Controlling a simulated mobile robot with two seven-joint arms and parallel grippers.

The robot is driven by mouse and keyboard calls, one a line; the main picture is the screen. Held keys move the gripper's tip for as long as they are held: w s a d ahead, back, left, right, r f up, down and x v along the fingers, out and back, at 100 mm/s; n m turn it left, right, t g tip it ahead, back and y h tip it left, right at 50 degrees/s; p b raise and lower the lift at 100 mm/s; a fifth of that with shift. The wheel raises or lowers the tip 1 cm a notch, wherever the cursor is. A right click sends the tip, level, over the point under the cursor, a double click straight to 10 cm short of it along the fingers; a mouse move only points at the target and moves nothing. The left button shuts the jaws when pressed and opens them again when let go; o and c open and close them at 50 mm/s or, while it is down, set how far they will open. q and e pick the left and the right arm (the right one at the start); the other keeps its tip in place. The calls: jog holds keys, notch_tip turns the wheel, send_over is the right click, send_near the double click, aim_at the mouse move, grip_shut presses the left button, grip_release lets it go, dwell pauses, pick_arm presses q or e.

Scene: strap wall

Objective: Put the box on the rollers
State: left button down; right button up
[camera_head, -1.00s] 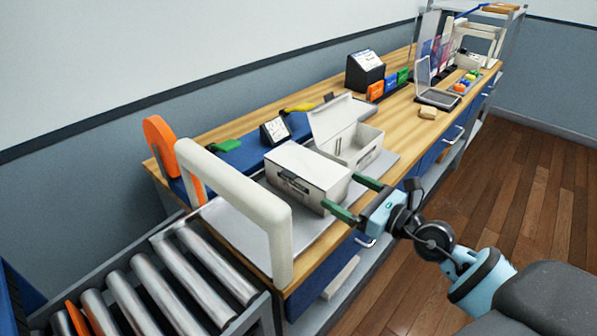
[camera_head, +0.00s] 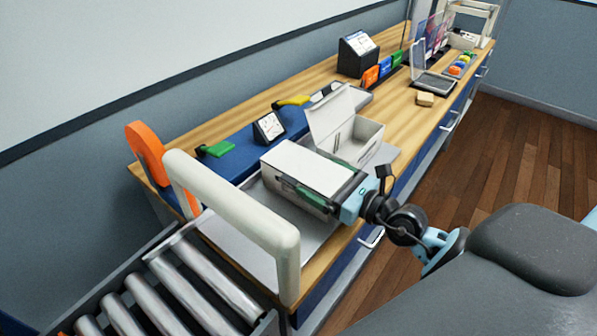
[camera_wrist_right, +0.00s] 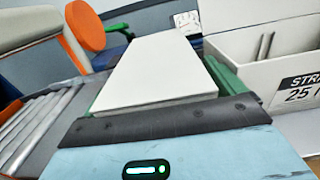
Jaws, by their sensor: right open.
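The closed white box (camera_head: 305,165) sits on a grey metal plate on the bench, its pale lid filling the middle of the right wrist view (camera_wrist_right: 160,65). My right gripper (camera_head: 314,174) is open around it, one green finger along the near side and one along the far side. The wrist view shows a green finger on each side of the box; I cannot tell whether they touch it. The metal rollers (camera_head: 205,285) lie at lower left, beyond the bench end, and show at the left of the wrist view (camera_wrist_right: 38,115). My left gripper is not in view.
A thick white arch (camera_head: 245,215) stands between the box and the rollers. An open white box (camera_head: 350,140) with a raised lid stands just right of the closed box. An orange disc (camera_head: 147,152) and a small display (camera_head: 270,128) are behind. The visible rollers are mostly bare.

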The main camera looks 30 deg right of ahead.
jog(key=shift+w+a, duration=0.2)
jog(key=shift+a, duration=0.05)
jog(key=shift+s, duration=0.15)
jog(key=shift+r, duration=0.1)
jog(key=shift+c, duration=0.8)
jog(key=c, duration=0.7)
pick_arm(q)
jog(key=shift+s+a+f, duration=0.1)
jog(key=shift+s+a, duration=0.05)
pick_arm(e)
jog(key=shift+r, duration=0.1)
